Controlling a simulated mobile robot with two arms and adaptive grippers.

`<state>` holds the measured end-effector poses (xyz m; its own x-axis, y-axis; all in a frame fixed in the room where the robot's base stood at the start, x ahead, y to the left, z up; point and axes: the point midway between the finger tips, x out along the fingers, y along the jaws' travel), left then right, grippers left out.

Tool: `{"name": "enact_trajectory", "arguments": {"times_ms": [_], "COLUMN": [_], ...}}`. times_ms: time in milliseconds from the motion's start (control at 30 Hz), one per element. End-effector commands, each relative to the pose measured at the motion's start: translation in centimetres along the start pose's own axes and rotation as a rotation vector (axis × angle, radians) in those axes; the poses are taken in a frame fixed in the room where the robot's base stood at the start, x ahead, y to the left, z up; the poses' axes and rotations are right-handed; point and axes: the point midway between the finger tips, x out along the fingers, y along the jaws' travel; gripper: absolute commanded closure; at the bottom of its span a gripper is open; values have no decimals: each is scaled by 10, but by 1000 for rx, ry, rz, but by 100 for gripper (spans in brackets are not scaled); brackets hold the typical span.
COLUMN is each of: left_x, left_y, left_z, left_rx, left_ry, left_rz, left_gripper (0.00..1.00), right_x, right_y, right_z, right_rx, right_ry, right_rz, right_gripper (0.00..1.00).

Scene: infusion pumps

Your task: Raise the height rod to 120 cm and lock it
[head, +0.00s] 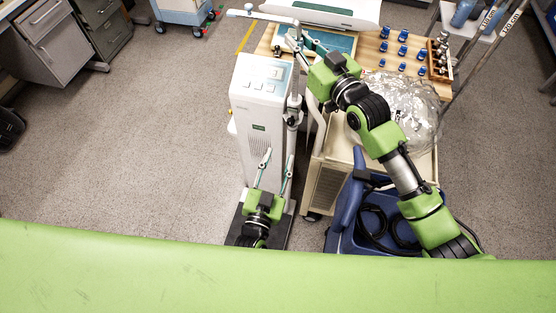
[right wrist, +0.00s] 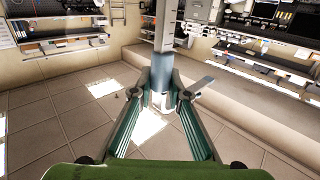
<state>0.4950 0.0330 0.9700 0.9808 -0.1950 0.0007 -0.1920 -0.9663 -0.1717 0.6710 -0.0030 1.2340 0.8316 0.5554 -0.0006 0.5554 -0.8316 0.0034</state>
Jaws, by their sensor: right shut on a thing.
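The height rod (head: 296,78) is a thin upright metal rod on the right side of a white column unit (head: 262,95). A white crossbar (head: 268,17) sits at its top. A dark clamp-like part (head: 292,117) is low on the rod. My right gripper (head: 299,42) is shut on the rod just below the crossbar. In the right wrist view, the rod (right wrist: 165,30) stands upright between the fingers (right wrist: 162,82), with a small lever-like piece (right wrist: 199,86) to the right. My left gripper (head: 279,156) is open and empty in front of the unit's lower part.
A wooden-topped cart (head: 362,50) with several blue-capped vials (head: 403,35) and a clear plastic bag (head: 420,105) stands to the right. A blue bin (head: 345,215) with black hose is below it. Poles (head: 485,55) stand farther right. Floor (head: 150,150) on the left is clear.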

Motion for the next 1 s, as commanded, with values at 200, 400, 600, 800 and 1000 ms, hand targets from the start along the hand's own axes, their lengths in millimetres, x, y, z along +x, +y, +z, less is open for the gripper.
{"name": "enact_trajectory", "arguments": {"times_ms": [200,400,600,800,1000], "left_x": [0,0,0,0,0], "left_y": [0,0,0,0,0], "left_z": [0,0,0,0,0], "left_rx": [0,0,0,0,0], "left_ry": [-1,-1,-1,-1,-1], "left_rz": [0,0,0,0,0], "left_gripper": [66,66,66,66,66], "right_x": [0,0,-7,-43,-86], "right_y": [0,0,0,1,0], "right_z": [-2,-1,0,2,1], "right_rx": [-1,0,0,-1,-2], "right_ry": [4,2,1,-1,-1], "right_rz": [0,0,0,1,0], "right_gripper": [65,65,65,65,65]}}
